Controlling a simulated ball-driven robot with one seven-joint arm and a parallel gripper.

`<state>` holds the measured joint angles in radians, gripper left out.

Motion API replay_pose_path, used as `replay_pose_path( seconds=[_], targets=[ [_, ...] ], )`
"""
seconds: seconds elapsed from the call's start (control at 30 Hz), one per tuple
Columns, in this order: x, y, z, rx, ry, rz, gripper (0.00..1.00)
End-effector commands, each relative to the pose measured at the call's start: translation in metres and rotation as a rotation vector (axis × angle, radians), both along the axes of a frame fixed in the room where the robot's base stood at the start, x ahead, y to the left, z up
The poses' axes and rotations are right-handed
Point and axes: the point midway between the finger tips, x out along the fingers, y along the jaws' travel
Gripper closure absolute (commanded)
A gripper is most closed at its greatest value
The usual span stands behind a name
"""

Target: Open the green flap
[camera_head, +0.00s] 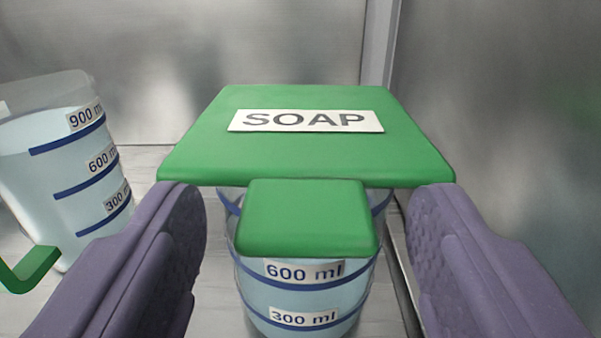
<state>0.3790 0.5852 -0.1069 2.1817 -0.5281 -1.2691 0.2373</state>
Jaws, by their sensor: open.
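A green lid (300,161) with a white SOAP label (306,121) lies flat on a clear container (307,290) in the middle of the view. A smaller green flap (307,218) sticks out from the lid's near edge, toward me. The container has blue rings and 600 ml and 300 ml labels. My gripper (308,215) is open. One purple finger is left of the flap and one is right of it, both apart from it. Whether the fingers reach the flap's depth is hard to tell.
A clear container (65,165) with 900, 600 and 300 ml labels stands at the left, with a green piece (32,269) at its lower left. A metal wall (500,110) stands close on the right, and another (230,50) is behind.

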Motion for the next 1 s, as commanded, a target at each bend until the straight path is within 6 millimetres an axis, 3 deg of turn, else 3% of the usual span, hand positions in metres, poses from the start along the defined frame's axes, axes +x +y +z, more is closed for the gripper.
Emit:
replay_pose_path(
  seconds=[0.3, 0.37, 0.6, 1.0],
  targets=[
    [0.006, 0.000, 0.001, 0.000, 0.000, 0.000, 0.32],
    [0.006, 0.000, 0.001, 0.000, 0.000, 0.000, 0.43],
    [0.006, 0.000, 0.001, 0.000, -0.001, 0.000, 0.99],
    [0.006, 0.001, 0.014, -0.002, 0.050, 0.000, 1.00]
  ],
)
